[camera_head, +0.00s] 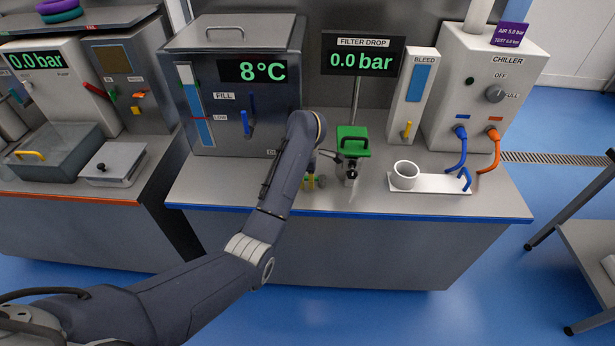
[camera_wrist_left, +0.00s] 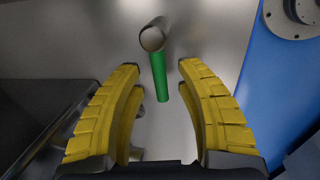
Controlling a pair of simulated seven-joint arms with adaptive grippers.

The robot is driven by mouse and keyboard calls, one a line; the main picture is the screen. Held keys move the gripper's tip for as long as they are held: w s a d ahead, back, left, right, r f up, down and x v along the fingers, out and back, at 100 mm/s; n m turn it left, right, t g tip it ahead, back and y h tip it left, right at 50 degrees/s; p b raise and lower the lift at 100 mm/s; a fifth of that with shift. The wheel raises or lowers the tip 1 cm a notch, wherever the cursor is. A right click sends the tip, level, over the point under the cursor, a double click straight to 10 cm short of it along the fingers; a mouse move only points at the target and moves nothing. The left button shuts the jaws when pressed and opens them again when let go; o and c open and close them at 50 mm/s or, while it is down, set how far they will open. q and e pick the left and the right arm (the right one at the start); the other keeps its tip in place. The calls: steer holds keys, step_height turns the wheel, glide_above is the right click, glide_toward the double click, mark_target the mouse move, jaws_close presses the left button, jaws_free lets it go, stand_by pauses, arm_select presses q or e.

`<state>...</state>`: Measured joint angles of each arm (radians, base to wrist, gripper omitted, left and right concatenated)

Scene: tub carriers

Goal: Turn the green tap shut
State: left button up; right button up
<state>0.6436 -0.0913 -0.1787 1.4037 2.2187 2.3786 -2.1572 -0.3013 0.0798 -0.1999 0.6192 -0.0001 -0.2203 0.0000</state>
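The green tap handle (camera_wrist_left: 160,80) is a short straight bar below a round grey pipe end (camera_wrist_left: 153,36) in the left wrist view. My left gripper (camera_wrist_left: 159,70) is open, with its yellow fingers on either side of the green handle and visible gaps between. I cannot tell how deep the handle lies between them. In the head view my left gripper (camera_head: 311,182) is low over the front of the blue-edged counter, mostly hidden by my arm. A small green part shows beside its fingers. My right gripper is not in view.
Just right of the gripper stands a filter housing with a green top (camera_head: 353,140), under a display reading 0.0 bar (camera_head: 362,62). A white tray (camera_head: 440,184) holds a white cup (camera_head: 405,175). A steel tank (camera_head: 240,100) stands behind my arm. The counter's right front is clear.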

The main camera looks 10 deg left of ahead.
arm_select(q)
steer(key=shift+r, duration=0.15)
step_height(320, 180, up, 11)
steer(key=s, duration=0.2)
steer(key=shift+r, duration=0.2)
stand_by(0.4)
steer(key=shift+s+d, duration=0.1)
steer(key=shift+s, duration=0.1)
stand_by(0.4)
